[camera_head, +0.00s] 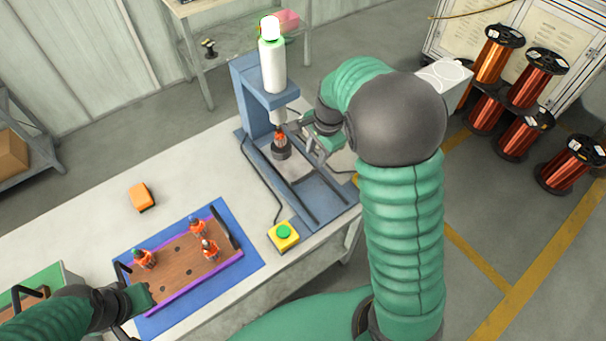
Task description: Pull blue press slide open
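The blue press (249,95) stands on the grey table with a white cylinder (272,65) on top. Its slide, a dark round holder (281,151), sits under the press head at the back of two rails (318,205). An orange and copper armature (280,136) stands upright in the holder. My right gripper (312,148) is just right of the holder, its fingers pointing down and left; whether they touch the slide is unclear. My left gripper (128,296) is low at the left, by the near left end of the wooden tray (178,273). Its fingertips are unclear.
The tray, with several armatures, lies on a blue mat (237,229). A yellow box with a green button (284,236) stands near the front edge. An orange box (141,197) lies further left. Copper wire spools (531,80) stand at the right. The front rails are clear.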

